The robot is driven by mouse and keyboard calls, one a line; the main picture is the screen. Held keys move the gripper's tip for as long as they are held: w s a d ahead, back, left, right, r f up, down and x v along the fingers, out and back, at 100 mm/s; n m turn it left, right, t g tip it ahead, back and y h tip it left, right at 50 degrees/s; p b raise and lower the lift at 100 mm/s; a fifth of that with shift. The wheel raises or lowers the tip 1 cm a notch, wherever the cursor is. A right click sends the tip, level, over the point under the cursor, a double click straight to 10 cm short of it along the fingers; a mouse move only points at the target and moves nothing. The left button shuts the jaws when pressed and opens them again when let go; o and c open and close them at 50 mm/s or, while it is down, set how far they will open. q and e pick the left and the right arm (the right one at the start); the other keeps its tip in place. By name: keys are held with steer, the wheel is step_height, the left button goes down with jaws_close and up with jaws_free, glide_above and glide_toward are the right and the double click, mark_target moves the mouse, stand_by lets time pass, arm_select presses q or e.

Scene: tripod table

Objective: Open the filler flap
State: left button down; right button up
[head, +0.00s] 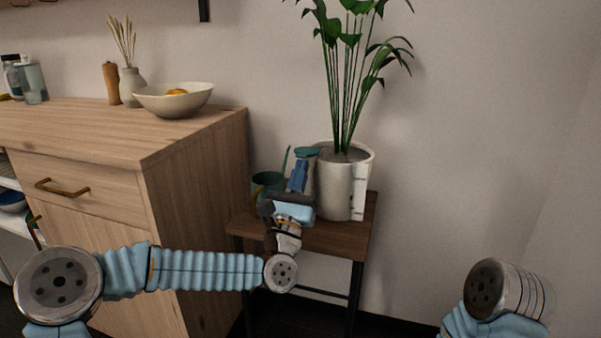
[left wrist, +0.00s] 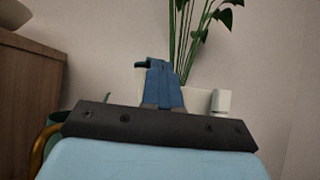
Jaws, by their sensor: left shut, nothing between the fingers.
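A white planter (head: 334,185) with a tall green plant stands on a small dark wooden table. A narrow white filler column (head: 359,192) runs up the planter's right side; its top also shows in the left wrist view (left wrist: 221,101). I cannot make out whether the flap on it is open or shut. My left gripper (head: 299,172) is shut and empty, in front of and left of the planter, apart from the column. Its blue fingers (left wrist: 160,82) hide part of the planter in the left wrist view. My right gripper is out of view; only part of that arm shows at lower right.
A green watering can (head: 266,181) stands on the small table (head: 330,240) left of the planter, partly behind my left gripper. A teal piece (head: 308,152) shows near the fingertips. A wooden cabinet (head: 195,180) with a bowl (head: 172,100) stands left. Space right of the table is free.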

arm_select(q)
steer(key=r+p, duration=0.1)
step_height(320, 180, up, 8)
steer(key=g+y+p, duration=0.2)
steer(key=g+p, duration=0.5)
steer(key=p, duration=0.1)
glide_above(305, 156)
steer(key=shift+s+a+r, duration=0.1)
steer(key=shift+s+a, duration=0.05)
steer(key=shift+s, duration=0.05)
steer(key=shift+w+r, duration=0.15)
steer(key=shift+w, duration=0.1)
steer(key=shift+w+d+r, duration=0.2)
steer(key=shift+w+r, duration=0.05)
steer(key=shift+w, duration=0.05)
steer(key=shift+w+d+r, duration=0.15)
steer(key=shift+w+r, duration=0.1)
steer(key=shift+w, duration=0.3)
steer(key=shift+w+d+r, duration=0.2)
steer(key=shift+w+r, duration=0.05)
steer(key=shift+w, duration=0.25)
steer(key=shift+w+d+r, duration=0.15)
steer(key=shift+w+r, duration=0.1)
steer(key=shift+w, duration=0.3)
steer(key=shift+x, duration=1.3)
steer(key=shift+r, duration=0.2)
